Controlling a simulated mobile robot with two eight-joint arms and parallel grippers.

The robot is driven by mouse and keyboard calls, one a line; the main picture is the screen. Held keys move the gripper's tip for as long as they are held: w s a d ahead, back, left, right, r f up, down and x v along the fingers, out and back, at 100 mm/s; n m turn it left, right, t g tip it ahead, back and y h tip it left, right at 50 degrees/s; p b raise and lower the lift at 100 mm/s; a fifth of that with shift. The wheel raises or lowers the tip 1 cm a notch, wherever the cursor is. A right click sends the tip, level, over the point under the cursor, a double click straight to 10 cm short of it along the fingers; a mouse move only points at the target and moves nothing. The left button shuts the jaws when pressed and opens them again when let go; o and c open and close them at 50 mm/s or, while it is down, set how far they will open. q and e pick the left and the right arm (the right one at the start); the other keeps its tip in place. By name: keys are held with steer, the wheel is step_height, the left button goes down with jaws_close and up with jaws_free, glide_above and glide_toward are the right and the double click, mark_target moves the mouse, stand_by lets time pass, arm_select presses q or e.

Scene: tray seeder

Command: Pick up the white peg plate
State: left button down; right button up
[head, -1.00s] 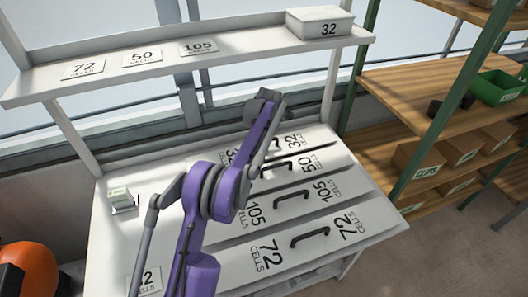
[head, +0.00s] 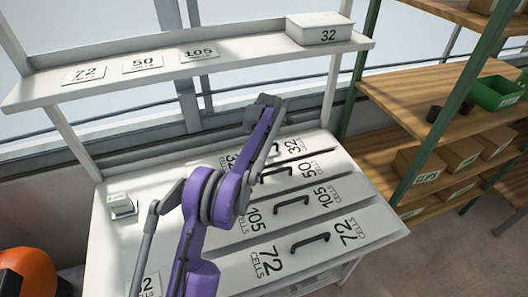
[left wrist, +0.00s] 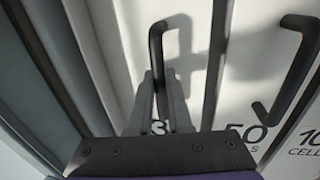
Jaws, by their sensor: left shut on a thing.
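Several white peg plates lie side by side on the white bench, each with a black handle and cell numbers. The 32 plate (head: 292,147) is farthest back, followed by the 50 plate (head: 312,165), the 105 plate (head: 265,215) and the 72 plate (head: 280,256). My left gripper is hidden behind its purple arm in the head view. In the left wrist view, my left gripper (left wrist: 163,98) is shut on the black handle (left wrist: 157,42) of the 32 plate. The plate's underside is hidden. My right gripper is not in view.
A shelf (head: 240,45) above the bench holds number cards and a white box marked 32 (head: 318,30). A small pale block (head: 119,201) stands at the bench's left. A wooden rack (head: 400,100) with boxes and a green bin (head: 498,92) stands at right.

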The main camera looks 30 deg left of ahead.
arm_select(q)
steer(key=shift+r, duration=1.8)
steer(key=s+a, duration=0.4)
steer(key=s+a+b, duration=0.1)
steer(key=s+a, duration=0.2)
steer(key=s, duration=0.2)
steer(key=s+a+b, duration=0.1)
steer(key=s+a, duration=0.3)
steer(key=shift+s+a+f, duration=0.1)
steer(key=shift+s+a, duration=0.25)
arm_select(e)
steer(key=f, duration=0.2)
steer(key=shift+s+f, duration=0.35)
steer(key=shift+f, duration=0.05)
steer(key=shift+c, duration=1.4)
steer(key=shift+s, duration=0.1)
